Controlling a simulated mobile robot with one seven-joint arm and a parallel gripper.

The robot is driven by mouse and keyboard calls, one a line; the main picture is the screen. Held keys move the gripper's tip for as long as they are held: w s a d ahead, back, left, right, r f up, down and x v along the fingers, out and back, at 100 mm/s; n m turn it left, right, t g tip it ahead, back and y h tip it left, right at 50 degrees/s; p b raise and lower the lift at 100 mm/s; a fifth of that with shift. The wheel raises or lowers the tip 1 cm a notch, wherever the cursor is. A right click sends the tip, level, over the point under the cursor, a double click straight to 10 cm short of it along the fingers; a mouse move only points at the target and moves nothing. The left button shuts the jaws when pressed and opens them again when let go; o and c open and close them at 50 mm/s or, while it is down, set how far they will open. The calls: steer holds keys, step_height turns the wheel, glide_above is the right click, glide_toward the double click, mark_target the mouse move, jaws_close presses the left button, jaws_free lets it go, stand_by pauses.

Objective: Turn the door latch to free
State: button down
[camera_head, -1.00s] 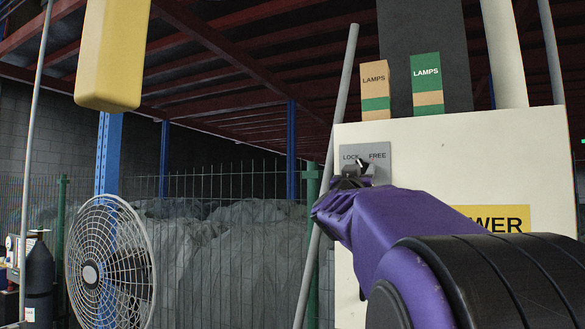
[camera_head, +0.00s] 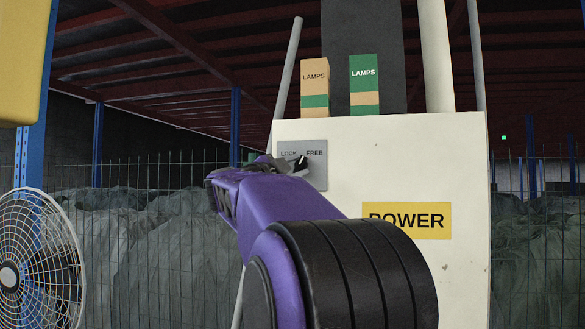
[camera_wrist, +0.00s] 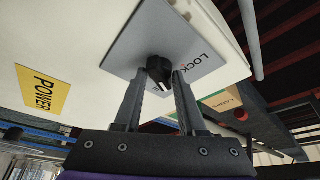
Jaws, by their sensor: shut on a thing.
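The door latch is a small black knob (camera_wrist: 159,68) on a grey plate (camera_head: 317,172) marked LOCK and FREE. The plate is on the front of a cream cabinet. My gripper (camera_wrist: 161,77) has its two fingers on either side of the knob, shut on it. In the wrist view a white mark on the knob points down, toward lettering mostly hidden by the fingers. In the head view my gripper (camera_head: 291,165) covers part of the knob and plate, so the knob's exact angle is hard to tell.
The cream cabinet (camera_head: 460,275) bears a yellow POWER sign (camera_head: 407,221). Two LAMPS boxes, one tan (camera_head: 315,86) and one green (camera_head: 364,84), stand on top. A fan (camera_head: 38,262) and a yellow block (camera_head: 22,65) are at the left. A wire fence runs behind.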

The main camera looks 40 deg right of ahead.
steer(key=m+g, duration=0.1)
steer(key=m, duration=0.1)
steer(key=m+g+y, duration=0.1)
steer(key=m, duration=0.2)
steer(key=shift+a+r, duration=0.1)
steer(key=shift+r, duration=0.1)
stand_by(0.5)
steer(key=c, duration=0.5)
jaws_free()
steer(key=shift+w, duration=0.1)
steer(key=b+v, duration=0.1)
steer(key=v, duration=1.6)
steer(key=shift+s+a+b, duration=0.2)
steer(key=shift+b, duration=0.1)
steer(key=shift+w+r, duration=0.1)
steer(key=shift+r, duration=0.05)
